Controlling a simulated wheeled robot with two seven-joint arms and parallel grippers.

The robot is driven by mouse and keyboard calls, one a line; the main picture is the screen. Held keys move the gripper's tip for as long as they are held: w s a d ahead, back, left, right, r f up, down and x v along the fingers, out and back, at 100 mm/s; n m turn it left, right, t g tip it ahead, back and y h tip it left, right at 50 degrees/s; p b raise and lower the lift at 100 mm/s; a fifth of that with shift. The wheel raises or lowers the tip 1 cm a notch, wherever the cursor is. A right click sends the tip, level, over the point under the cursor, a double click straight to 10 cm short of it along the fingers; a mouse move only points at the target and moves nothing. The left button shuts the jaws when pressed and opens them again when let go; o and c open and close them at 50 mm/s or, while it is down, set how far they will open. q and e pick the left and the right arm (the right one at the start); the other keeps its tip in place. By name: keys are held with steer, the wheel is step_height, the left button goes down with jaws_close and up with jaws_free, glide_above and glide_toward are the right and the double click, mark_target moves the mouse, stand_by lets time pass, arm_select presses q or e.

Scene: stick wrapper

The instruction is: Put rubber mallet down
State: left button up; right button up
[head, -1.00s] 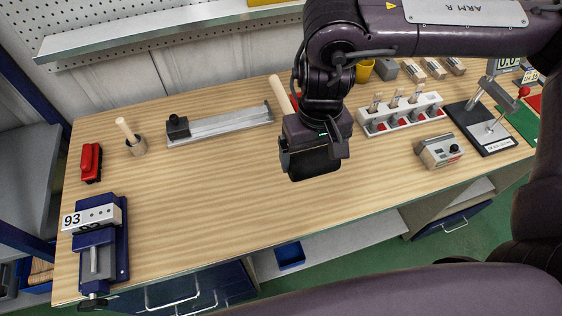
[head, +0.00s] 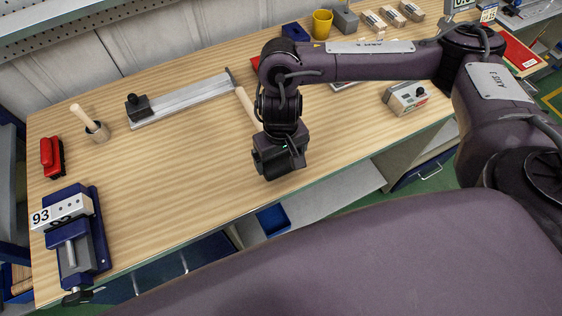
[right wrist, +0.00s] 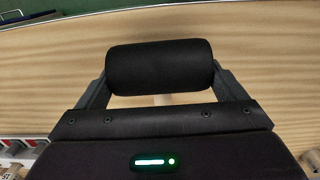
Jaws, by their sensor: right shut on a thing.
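My right gripper (head: 282,166) is shut on the rubber mallet, low over the front middle of the table (head: 190,165). The mallet's pale wooden handle (head: 246,106) sticks out behind the gripper toward the back left. In the right wrist view the black cylindrical mallet head (right wrist: 160,67) lies crosswise between the two fingers. The head view does not show clearly whether the mallet touches the wood. My left gripper is not in view.
A metal rail with a black block (head: 185,102) lies behind, left of the handle. A grey box (head: 406,97) is right. Wood left of the gripper is clear.

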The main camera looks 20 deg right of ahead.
step_height(320, 180, down, 3)
steer(key=shift+r+b, duration=0.15)
steer(key=shift+b, duration=0.15)
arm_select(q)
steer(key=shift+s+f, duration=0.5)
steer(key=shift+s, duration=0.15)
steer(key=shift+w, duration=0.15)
arm_select(e)
steer(key=o, duration=1)
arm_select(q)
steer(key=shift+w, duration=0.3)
arm_select(e)
steer(key=shift+o, duration=0.2)
step_height(320, 180, up, 11)
steer(key=shift+f+p, duration=0.1)
steer(key=shift+p, duration=1.05)
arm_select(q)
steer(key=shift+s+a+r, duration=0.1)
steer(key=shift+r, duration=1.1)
arm_select(e)
steer(key=shift+r, duration=0.65)
